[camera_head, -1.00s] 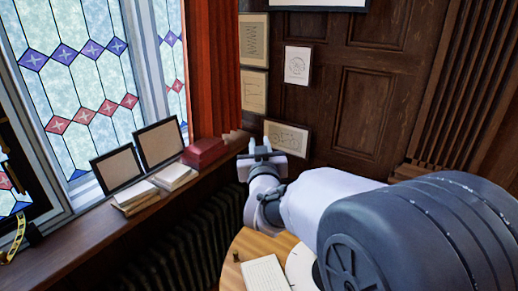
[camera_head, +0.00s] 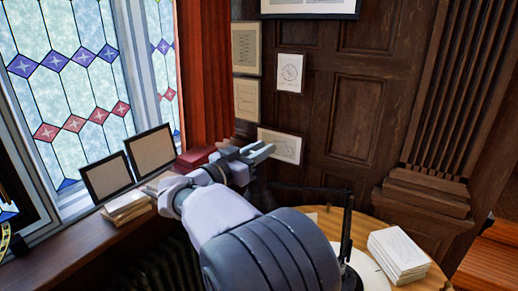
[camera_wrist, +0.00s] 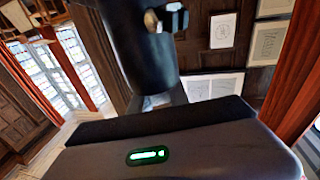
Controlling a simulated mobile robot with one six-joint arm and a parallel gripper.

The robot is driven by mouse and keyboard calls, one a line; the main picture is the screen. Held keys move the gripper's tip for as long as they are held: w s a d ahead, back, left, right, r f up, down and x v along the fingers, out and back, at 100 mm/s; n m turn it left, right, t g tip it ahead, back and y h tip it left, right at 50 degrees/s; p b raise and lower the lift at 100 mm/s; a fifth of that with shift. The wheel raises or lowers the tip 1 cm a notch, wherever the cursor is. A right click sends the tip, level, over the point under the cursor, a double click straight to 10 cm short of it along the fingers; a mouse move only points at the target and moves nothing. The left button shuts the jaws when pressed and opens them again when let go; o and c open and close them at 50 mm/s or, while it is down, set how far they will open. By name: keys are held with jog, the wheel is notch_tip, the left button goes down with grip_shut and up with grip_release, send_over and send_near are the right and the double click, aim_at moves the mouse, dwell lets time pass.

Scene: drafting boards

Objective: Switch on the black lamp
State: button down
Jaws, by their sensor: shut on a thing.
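The black lamp (camera_head: 346,228) stands on the round wooden table, with a thin upright post and a thin dark arm reaching left towards my gripper. Its lower part is partly hidden by my arm. My gripper (camera_head: 262,152) is at the left end of that lamp arm, in front of the panelled wall. In the wrist view a dark cylinder (camera_wrist: 138,60) with a small brass knob (camera_wrist: 152,21) fills the space before my gripper, which is shut on the lamp. The exact contact is hidden. I cannot tell whether the lamp is lit.
The round table (camera_head: 420,268) carries a stack of white paper (camera_head: 398,252). The window sill (camera_head: 75,247) at the left holds dark frames (camera_head: 107,176), books (camera_head: 127,207) and a red box (camera_head: 195,158). Framed drawings (camera_head: 280,146) hang on the wall close behind my gripper.

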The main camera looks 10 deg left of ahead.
jog(key=shift+s+d+m+g+h, duration=0.1)
jog(key=shift+d+m+g+h, duration=0.1)
jog(key=shift+m+g+h, duration=0.65)
jog(key=shift+h, duration=0.35)
jog(key=c, duration=1.2)
grip_release()
jog(key=shift+c, duration=0.2)
jog(key=shift+s, duration=0.1)
jog(key=b+v, duration=0.3)
jog(key=v, duration=1.4)
jog(key=shift+a, duration=0.1)
